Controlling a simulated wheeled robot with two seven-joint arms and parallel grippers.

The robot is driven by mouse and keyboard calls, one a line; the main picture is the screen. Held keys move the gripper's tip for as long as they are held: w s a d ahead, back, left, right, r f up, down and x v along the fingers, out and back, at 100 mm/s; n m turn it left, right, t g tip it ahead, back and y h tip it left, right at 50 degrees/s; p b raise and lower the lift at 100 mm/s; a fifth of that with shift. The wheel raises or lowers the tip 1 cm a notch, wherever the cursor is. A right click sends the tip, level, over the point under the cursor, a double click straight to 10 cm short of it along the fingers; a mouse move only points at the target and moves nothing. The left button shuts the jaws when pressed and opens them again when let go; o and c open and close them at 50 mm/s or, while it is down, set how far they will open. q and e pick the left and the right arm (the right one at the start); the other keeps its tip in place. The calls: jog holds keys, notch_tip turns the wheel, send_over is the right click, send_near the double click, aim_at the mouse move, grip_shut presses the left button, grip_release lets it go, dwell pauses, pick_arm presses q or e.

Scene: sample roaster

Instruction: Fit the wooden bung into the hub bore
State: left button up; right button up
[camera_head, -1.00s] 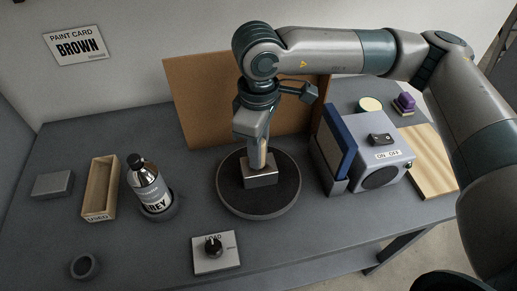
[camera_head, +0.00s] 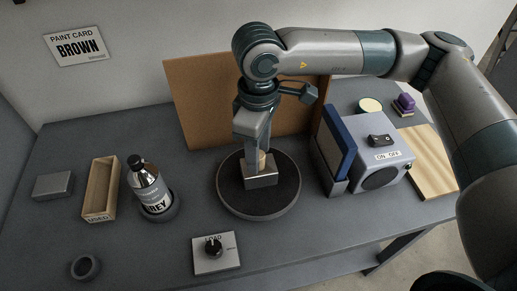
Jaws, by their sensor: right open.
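The wooden bung (camera_head: 262,161) stands upright at the top of the silver metal block (camera_head: 262,181), which looks like the hub. The bung's lower end is hidden, so I cannot tell how deep it sits in the bore. The block rests on a round dark turntable (camera_head: 285,203). My right gripper (camera_head: 255,148) points down just above the block, open, with its fingers close around the bung's upper part. The fingers partly hide the bung and the bore. My left gripper is not in view.
A brown board (camera_head: 205,105) stands behind the turntable. A bottle (camera_head: 147,183), a wooden tray (camera_head: 101,188) and a grey block (camera_head: 53,186) are on the left. A knob plate (camera_head: 215,254) lies in front.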

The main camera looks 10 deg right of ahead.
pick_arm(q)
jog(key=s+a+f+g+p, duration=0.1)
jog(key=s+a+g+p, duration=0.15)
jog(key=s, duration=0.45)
pick_arm(e)
jog(key=shift+r, duration=0.65)
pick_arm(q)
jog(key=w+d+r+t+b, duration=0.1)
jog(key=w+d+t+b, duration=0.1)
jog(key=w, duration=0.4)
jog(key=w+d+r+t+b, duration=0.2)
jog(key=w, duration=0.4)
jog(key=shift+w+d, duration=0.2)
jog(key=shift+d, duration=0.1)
pick_arm(e)
notch_tip(320, 180, up, 12)
jog(key=shift+f, duration=0.15)
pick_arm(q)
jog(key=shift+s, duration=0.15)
